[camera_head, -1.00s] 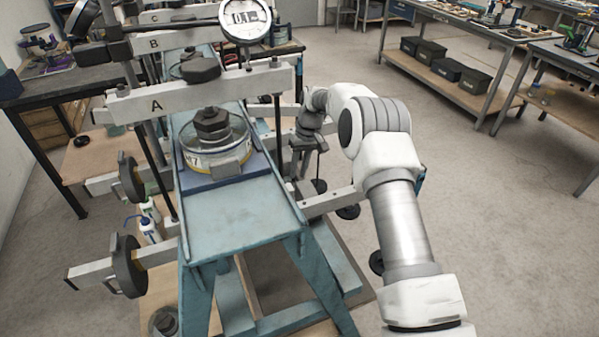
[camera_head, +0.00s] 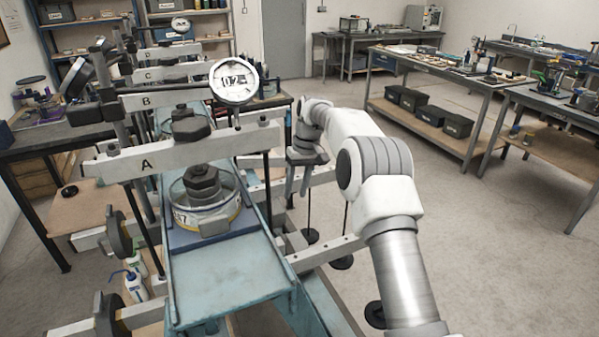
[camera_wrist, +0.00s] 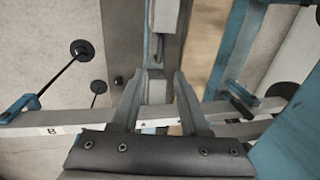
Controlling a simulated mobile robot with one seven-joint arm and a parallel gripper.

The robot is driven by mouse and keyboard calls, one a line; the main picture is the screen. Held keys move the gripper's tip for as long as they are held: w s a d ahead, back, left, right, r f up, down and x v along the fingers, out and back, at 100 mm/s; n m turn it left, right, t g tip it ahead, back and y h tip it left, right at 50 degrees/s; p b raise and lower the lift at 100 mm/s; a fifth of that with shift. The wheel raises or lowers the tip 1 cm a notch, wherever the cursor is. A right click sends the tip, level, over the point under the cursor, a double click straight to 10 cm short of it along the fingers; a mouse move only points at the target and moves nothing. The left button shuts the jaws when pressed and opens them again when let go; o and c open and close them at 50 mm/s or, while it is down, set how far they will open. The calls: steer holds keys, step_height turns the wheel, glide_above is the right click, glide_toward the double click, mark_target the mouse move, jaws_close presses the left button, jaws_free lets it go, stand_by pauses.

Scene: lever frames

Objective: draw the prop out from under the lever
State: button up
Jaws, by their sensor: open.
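My gripper (camera_head: 297,192) hangs at the right side of the blue-framed rig, pointing down, near the lever arms that stick out to the right. In the wrist view its two dark fingers (camera_wrist: 167,82) are apart. A narrow grey upright piece (camera_wrist: 156,92) shows between or just beyond them; it may be the prop, but I cannot tell whether the fingers touch it. A pale lever bar (camera_wrist: 225,107) with a "B" label runs across below the fingers. In the head view the nearer lever (camera_head: 325,252) reaches right from the rig. The prop is not clear there.
The rig's blue frame (camera_head: 222,283) carries a clear-walled cell (camera_head: 205,212) under crossbeam A (camera_head: 112,166), with a dial gauge (camera_head: 233,82) above. Black round weights (camera_head: 342,262) hang from the levers. Open floor lies to the right, before the benches (camera_head: 440,110).

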steer(key=r, duration=0.3)
steer(key=d+r, duration=0.1)
steer(key=r, duration=0.1)
steer(key=shift+w+r+p, duration=0.2)
steer(key=shift+r+p, duration=0.05)
steer(key=shift+p, duration=0.05)
steer(key=s+d+r+m+t+h, duration=0.1)
steer(key=s+d+r+t, duration=0.15)
steer(key=s+r, duration=0.7)
steer(key=s+d+r+m+t, duration=0.1)
steer(key=s+d+r, duration=0.3)
steer(key=s+r, duration=0.5)
steer(key=s+d+f+m+t, duration=0.1)
steer(key=s+d+f, duration=0.1)
steer(key=s, duration=0.9)
steer(key=s+d+f+m+t+h, duration=0.1)
steer(key=s+f, duration=0.4)
steer(key=s, duration=0.7)
steer(key=shift+d+m+t, duration=0.3)
steer(key=shift+d+t, duration=0.15)
steer(key=shift+d, duration=0.55)
